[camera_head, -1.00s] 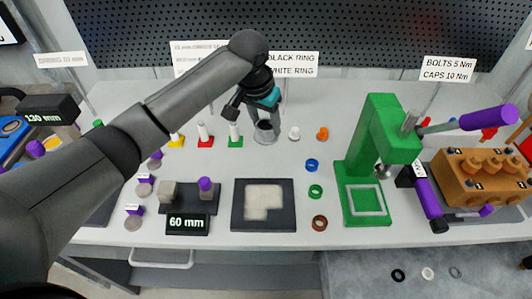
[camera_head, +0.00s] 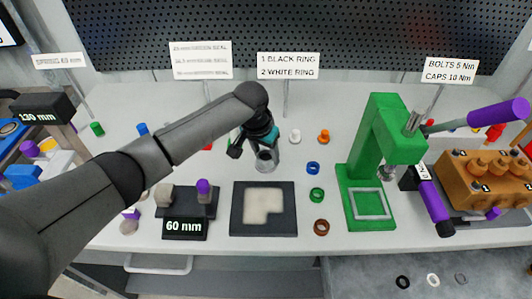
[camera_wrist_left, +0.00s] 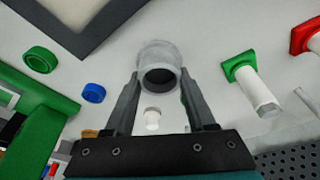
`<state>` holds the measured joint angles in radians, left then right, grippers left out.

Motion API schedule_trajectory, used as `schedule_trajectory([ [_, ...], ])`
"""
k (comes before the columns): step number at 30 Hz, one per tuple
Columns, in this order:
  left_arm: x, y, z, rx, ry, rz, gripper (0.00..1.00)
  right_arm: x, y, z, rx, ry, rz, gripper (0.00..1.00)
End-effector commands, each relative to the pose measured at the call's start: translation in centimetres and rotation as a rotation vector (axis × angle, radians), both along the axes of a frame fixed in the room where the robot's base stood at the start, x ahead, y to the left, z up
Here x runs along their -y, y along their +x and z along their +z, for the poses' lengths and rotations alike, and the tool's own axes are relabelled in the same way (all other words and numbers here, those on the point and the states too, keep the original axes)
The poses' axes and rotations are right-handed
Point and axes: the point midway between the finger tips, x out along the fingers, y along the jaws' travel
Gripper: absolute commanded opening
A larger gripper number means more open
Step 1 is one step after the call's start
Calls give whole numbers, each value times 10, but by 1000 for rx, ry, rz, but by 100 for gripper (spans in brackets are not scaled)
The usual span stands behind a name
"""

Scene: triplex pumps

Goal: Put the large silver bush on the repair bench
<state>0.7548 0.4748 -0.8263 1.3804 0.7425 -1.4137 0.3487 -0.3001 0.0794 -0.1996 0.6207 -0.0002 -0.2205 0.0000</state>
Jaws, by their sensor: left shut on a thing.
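The large silver bush (camera_head: 266,160) is a grey, hollow cylinder over the light worktop, left of the blue ring. My left gripper (camera_head: 257,150) is shut on it. In the left wrist view the bush (camera_wrist_left: 158,58) sits between the two fingertips of my left gripper (camera_wrist_left: 159,80), with its dark opening facing the camera. I cannot tell its exact height above the worktop. The worktop (camera_head: 330,248) is the pale bench surface below. My right gripper is not in view.
A dark square pad (camera_head: 238,226) with a pale patch lies in front of the bush. The blue ring (camera_head: 313,168), green ring (camera_head: 316,195) and brown ring (camera_head: 321,227) lie to the right. A green press (camera_head: 375,145) stands farther right, beside an orange pump block (camera_head: 485,180).

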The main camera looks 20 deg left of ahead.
Motion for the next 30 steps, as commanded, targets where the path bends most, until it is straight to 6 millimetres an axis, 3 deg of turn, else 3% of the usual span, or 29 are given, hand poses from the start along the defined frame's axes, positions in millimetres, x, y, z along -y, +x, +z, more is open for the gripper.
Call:
schedule_trajectory([
  [2, 0, 0, -2, 1, -1, 0, 0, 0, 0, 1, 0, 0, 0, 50],
  [3, 0, 0, -3, 0, -1, 0, 57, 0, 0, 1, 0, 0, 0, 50],
  [11, 0, 0, -3, 0, 0, 0, 86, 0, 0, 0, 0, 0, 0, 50],
  [22, -1, -1, 6, 1, 0, 1, 86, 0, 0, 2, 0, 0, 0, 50],
  [30, -4, -13, 58, 4, -2, -1, 86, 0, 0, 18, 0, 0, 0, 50],
])
